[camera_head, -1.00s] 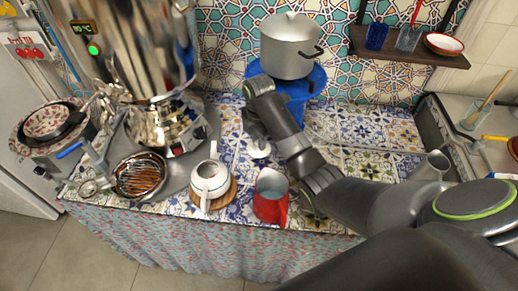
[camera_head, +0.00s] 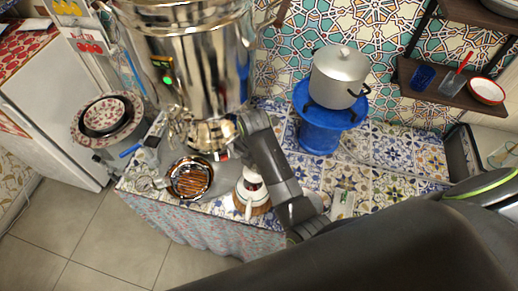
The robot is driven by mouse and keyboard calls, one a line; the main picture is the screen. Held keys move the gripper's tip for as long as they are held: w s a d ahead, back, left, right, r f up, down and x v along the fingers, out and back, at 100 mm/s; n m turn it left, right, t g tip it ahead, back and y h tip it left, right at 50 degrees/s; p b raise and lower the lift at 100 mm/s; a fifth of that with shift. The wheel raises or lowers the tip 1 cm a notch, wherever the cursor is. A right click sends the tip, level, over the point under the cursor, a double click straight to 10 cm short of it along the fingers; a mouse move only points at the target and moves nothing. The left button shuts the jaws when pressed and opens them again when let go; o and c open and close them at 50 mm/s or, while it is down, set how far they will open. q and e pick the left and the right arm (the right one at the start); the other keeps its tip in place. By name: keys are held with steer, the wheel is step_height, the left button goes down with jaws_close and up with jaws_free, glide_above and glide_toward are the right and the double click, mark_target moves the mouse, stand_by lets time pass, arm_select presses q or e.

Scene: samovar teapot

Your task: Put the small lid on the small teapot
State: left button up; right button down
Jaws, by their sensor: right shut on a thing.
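The small white teapot (camera_head: 252,195) stands upright on a round wooden trivet (camera_head: 264,209) near the counter's front edge. My left gripper is out of view.
The shiny samovar (camera_head: 190,60) stands close behind and left of my right gripper. A strainer pan (camera_head: 190,178) lies left of the teapot. A grey pot (camera_head: 339,75) sits on a blue stand (camera_head: 320,130). Stacked bowls (camera_head: 104,115) are at the left.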

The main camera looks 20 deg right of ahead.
mark_target(253, 172)
steer(key=shift+s+a+r+p, duration=0.1)
steer(key=shift+a+r+p, duration=0.2)
steer(key=shift+a+r, duration=0.2)
steer(key=shift+f, duration=0.15)
steer(key=shift+s+f, duration=0.15)
steer(key=shift+f, duration=0.8)
steer(key=shift+f+b, duration=0.3)
steer(key=shift+f, duration=1.35)
steer(key=shift+f, duration=0.6)
steer(key=c, duration=0.7)
jaws_free()
steer(key=shift+r, duration=0.1)
